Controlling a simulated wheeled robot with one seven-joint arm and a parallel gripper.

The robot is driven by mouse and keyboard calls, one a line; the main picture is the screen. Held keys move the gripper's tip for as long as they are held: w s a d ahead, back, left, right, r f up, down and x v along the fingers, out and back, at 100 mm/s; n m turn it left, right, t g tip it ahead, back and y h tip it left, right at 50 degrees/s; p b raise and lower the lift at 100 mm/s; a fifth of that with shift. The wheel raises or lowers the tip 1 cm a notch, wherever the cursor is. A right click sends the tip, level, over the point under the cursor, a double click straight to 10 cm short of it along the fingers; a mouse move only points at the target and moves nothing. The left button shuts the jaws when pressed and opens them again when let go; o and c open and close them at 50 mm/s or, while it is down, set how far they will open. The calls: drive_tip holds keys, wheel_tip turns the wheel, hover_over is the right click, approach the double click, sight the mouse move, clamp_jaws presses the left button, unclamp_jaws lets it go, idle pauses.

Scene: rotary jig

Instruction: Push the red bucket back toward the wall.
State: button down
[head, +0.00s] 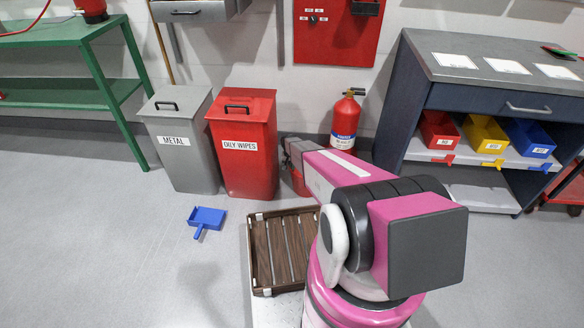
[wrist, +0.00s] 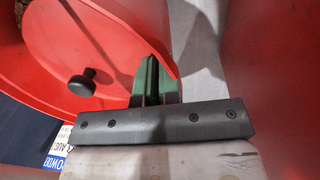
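The red bucket (head: 300,184) stands on the floor between the red OILY WIPES bin and the fire extinguisher; my arm hides most of it in the head view. In the wrist view its rounded red top (wrist: 105,45) with a black knob fills the upper left. My gripper (wrist: 153,82) has its green fingers together, with nothing seen between them. The fingertips are at the right edge of this red top; I cannot tell whether they touch it. In the head view my arm hides the gripper.
The red OILY WIPES bin (head: 243,155) and grey METAL bin (head: 181,150) stand left of the bucket. The fire extinguisher (head: 346,120) stands right by the wall, near a dark workbench (head: 490,95). A slatted brown tray (head: 262,262) and blue dustpan (head: 207,217) lie in front.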

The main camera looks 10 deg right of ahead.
drive_tip(key=shift+w, duration=0.1)
drive_tip(key=c, duration=1.2)
unclamp_jaws()
drive_tip(key=shift+c, duration=0.2)
wheel_tip(320, 180, up, 11)
drive_tip(key=a, duration=0.1)
drive_tip(key=shift+f, duration=0.15)
drive_tip(key=shift+w, duration=0.1)
